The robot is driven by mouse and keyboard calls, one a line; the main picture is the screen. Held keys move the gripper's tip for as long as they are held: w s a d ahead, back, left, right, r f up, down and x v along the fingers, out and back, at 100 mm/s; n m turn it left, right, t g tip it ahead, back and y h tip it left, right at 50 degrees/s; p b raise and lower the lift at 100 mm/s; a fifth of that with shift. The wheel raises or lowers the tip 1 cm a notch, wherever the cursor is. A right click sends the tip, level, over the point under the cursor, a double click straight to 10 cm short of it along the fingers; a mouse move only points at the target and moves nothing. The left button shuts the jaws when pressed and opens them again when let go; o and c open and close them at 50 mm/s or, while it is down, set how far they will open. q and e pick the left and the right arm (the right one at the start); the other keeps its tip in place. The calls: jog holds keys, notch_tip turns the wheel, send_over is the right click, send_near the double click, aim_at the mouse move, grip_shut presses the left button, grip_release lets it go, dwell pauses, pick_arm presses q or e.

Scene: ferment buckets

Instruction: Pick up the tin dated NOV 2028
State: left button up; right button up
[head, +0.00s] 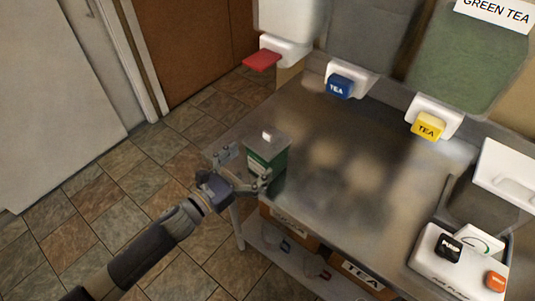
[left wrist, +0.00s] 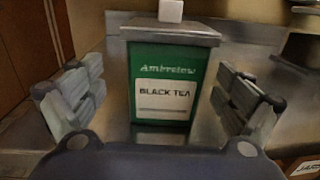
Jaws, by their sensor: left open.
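A green tin (head: 267,160) with a grey lid and a white knob stands upright at the left end of the metal counter in the head view. In the left wrist view the tin (left wrist: 161,75) faces me, and its label reads "BLACK TEA" under the word "Ambrelow". I can read no date on it. My left gripper (head: 247,170) is open at the tin in the head view. In the left wrist view its fingers (left wrist: 160,105) stand apart on either side of the tin, with the tin a little beyond them. My right gripper is not in view.
The metal counter (head: 345,165) is mostly clear to the right of the tin. Dispensers with red, blue (head: 340,86) and yellow (head: 428,126) taps line the back. A white device (head: 460,262) stands at the right. Boxes (head: 355,272) sit on the shelf below.

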pick_arm(q)
jog(key=x, duration=0.1)
jog(key=p+x, duration=0.1)
jog(key=x, duration=0.2)
jog(key=shift+d+f+p, duration=0.2)
jog(key=shift+d+p, duration=0.2)
jog(key=shift+d, duration=0.15)
jog(key=shift+w+d+f, duration=0.15)
jog(key=shift+w+d, duration=0.25)
jog(key=shift+w, duration=0.05)
jog(key=c, duration=1.3)
